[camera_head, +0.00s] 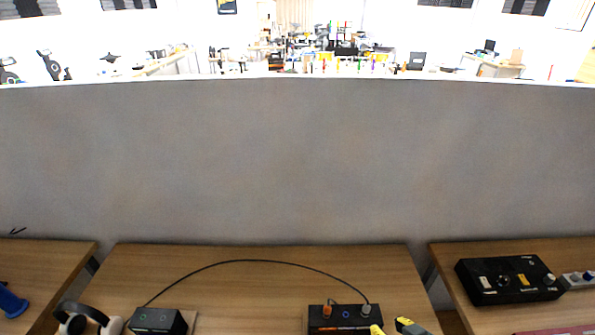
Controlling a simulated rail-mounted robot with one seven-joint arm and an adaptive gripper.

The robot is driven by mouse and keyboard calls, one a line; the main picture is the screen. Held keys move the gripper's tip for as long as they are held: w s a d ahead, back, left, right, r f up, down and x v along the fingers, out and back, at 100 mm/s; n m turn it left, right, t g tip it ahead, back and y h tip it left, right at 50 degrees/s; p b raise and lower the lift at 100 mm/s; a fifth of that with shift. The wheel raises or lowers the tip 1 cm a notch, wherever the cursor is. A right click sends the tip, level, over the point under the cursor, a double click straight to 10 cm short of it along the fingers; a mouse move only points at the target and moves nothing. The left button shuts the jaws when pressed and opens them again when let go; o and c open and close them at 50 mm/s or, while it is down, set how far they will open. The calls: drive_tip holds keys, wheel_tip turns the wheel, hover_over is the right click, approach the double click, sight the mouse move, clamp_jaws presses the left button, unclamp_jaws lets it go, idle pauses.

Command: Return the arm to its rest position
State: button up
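I cannot make out my arm with certainty in the head view. Two small yellow and dark grey tips (390,328) stick up at the bottom edge, just in front of and right of a black box with plugs. They stand a little apart, and the rest of them is cut off by the frame. They could be my gripper's fingertips or a separate tool; I cannot tell which. Nothing is visible between them.
A cable (250,261) arcs from a small dark box (158,321) to the black plug box (345,312) on the middle wooden table (240,285). Headphones (75,319) lie left. A black control box (508,281) sits on the right table. A grey wall (300,160) stands behind.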

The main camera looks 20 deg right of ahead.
drive_tip(key=shift+a, duration=0.1)
drive_tip(key=w+a+r+n+t+y, duration=0.1)
drive_tip(key=w+a+r+n, duration=0.1)
drive_tip(key=w+a+r, duration=0.4)
drive_tip(key=w+a+r+n+t+y, duration=0.1)
drive_tip(key=w+a+r+n+t, duration=0.1)
drive_tip(key=w+a+r, duration=0.45)
drive_tip(key=a+r+n+t, duration=0.1)
drive_tip(key=a+r+t, duration=0.2)
drive_tip(key=a+r, duration=0.65)
drive_tip(key=s+a+r+m+t+h, duration=0.1)
drive_tip(key=s+r+t, duration=0.3)
drive_tip(key=r, duration=0.5)
drive_tip(key=s+a+r+m+t, duration=0.1)
drive_tip(key=s+r+t, duration=0.1)
drive_tip(key=s+r, duration=0.5)
wheel_tip(320, 180, up, 20)
drive_tip(key=d+m+t+p, duration=0.1)
drive_tip(key=m+p, duration=0.1)
drive_tip(key=p, duration=1.5)
drive_tip(key=shift+w+r+p, duration=0.15)
drive_tip(key=shift+p, duration=0.15)
